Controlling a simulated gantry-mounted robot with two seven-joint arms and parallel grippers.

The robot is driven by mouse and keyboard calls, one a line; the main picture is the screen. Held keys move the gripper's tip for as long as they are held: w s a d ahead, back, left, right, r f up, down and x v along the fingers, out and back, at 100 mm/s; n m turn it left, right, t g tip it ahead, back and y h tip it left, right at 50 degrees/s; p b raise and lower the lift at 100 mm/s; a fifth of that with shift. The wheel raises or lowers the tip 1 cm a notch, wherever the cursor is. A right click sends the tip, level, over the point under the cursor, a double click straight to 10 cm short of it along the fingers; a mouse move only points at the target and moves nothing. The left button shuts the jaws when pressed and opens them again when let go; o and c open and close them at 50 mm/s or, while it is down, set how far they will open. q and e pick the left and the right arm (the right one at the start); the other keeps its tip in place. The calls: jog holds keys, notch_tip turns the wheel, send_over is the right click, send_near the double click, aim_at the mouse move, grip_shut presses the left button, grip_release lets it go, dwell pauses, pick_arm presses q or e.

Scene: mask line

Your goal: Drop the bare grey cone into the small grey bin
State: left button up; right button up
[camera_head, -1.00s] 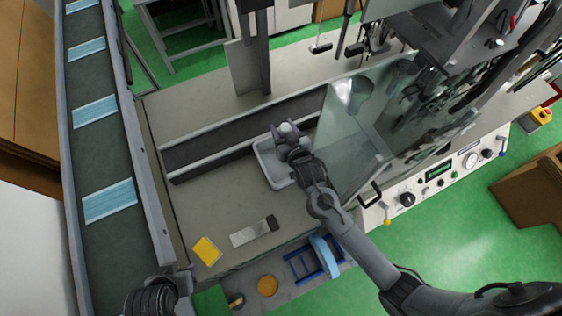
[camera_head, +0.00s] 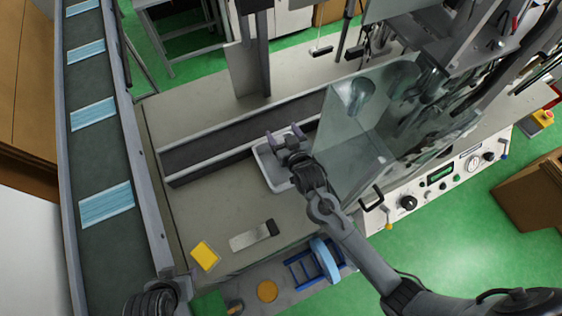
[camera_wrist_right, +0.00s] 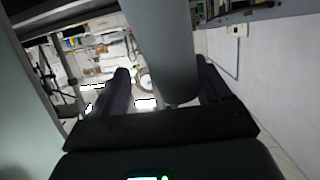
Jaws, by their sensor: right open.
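The small bin (camera_head: 262,160) is a pale grey shallow box on the table at the middle of the head view. My right gripper (camera_head: 284,136) is over its far part, fingers spread. In the right wrist view a smooth grey tapered shape (camera_wrist_right: 160,45), which looks like the bare cone, reaches from the top edge to between the open fingers (camera_wrist_right: 165,88). A gap shows on its left side; I cannot tell whether it touches the right finger. I cannot make out the cone in the head view. My left gripper (camera_head: 160,298) is partly cut off at the bottom.
A belt with blue masks (camera_head: 106,203) runs along the left. A dark channel (camera_head: 210,148) lies behind the bin, and a clear guard (camera_head: 350,135) stands close on its right. A yellow block (camera_head: 205,255) and a grey-black tool (camera_head: 252,236) lie at the front.

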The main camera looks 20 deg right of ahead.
pick_arm(q)
jog(key=shift+a+f, duration=0.1)
jog(key=shift+f, duration=0.05)
pick_arm(e)
jog(key=v, duration=1)
jog(key=shift+s, duration=0.35)
jog(key=shift+r, duration=0.15)
